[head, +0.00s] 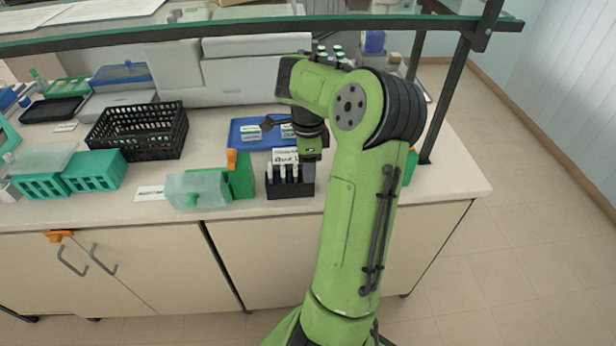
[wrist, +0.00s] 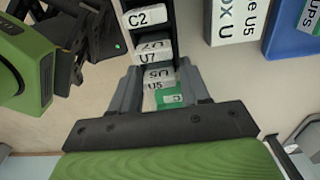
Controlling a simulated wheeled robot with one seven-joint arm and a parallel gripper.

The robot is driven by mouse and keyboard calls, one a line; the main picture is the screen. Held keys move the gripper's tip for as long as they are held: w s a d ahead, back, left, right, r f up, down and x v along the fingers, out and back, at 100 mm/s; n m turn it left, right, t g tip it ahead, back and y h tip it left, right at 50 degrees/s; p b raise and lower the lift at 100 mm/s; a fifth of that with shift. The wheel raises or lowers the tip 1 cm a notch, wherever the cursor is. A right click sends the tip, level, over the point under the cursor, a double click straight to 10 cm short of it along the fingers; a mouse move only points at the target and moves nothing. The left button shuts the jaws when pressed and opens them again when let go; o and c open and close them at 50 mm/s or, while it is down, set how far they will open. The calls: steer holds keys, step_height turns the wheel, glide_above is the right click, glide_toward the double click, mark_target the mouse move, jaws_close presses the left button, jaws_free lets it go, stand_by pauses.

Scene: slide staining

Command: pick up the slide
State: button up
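A black rack (head: 290,191) stands on the bench near its front edge and holds several white-topped pieces in a row. In the wrist view the rack (wrist: 176,30) shows white labelled ends: C2 (wrist: 146,16), U7 (wrist: 152,50) and U5 (wrist: 158,75). A small green piece with a white label (wrist: 170,98) shows below U5, between the fingers; I cannot tell which piece is the slide. My gripper (wrist: 158,88) is open, its fingers on either side of the U5 end, with no clear grip seen. In the head view my gripper (head: 308,170) is at the rack's right end, partly hidden.
A blue tray (head: 240,140) with slides lies behind the rack. A green holder (head: 240,176) and a pale translucent box (head: 196,189) stand left of it. A black basket (head: 138,132) is farther left. A glass shelf edge (head: 180,32) runs overhead.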

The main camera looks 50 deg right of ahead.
steer(key=c, duration=0.7)
